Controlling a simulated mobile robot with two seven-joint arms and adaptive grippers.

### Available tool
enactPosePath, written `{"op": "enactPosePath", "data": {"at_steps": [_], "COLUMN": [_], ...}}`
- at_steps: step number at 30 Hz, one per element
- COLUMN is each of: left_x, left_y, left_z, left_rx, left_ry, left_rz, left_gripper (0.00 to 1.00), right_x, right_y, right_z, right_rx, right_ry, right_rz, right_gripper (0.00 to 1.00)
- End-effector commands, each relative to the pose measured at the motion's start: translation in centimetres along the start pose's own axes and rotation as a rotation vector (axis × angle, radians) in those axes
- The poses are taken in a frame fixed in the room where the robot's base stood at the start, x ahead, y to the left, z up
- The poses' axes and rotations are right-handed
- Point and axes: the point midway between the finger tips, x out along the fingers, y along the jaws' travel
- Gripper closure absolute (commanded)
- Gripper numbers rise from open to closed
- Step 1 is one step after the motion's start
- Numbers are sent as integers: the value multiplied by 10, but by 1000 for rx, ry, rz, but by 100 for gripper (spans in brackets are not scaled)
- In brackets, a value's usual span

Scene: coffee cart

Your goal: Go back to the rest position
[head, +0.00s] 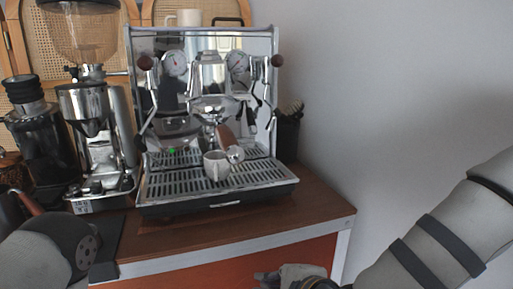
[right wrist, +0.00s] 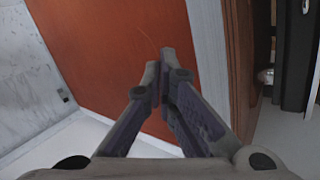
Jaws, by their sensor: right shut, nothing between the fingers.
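My right gripper (head: 290,274) shows at the bottom of the head view, low in front of the cart's orange-red front panel. In the right wrist view its fingers (right wrist: 160,82) meet at the tips with nothing between them, and the red panel (right wrist: 120,50) fills the space beyond. My right arm (head: 440,235) comes in from the lower right. Part of my left arm (head: 50,250) shows at the lower left, and its gripper fingers are out of sight.
The espresso machine (head: 215,120) stands on the wooden cart top (head: 225,232), with a small cup (head: 215,166) on its drip tray (head: 265,175). A grinder (head: 95,130) stands left of it. A bare grey wall (head: 400,80) is at the right.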

Motion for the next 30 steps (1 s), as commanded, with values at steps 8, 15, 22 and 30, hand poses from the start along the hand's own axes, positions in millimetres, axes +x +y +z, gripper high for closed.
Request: {"op": "enactPosePath", "data": {"at_steps": [8,15,22,30], "left_x": [0,-1,-1,0], "left_y": [0,0,0,0], "left_z": [0,0,-1,0], "left_rx": [0,0,0,0], "left_ry": [2,2,2,2], "left_rz": [0,0,0,0], "left_gripper": [71,71,71,71], "right_x": [-55,-166,-193,-192], "right_y": [255,372,388,387], "right_z": [-92,-151,-162,-162], "right_rx": [-715,-1143,-1226,-1223], "right_ry": [-91,-383,-470,-465], "right_rz": [612,1007,1079,1077], "right_gripper": [100,100,100,100]}}
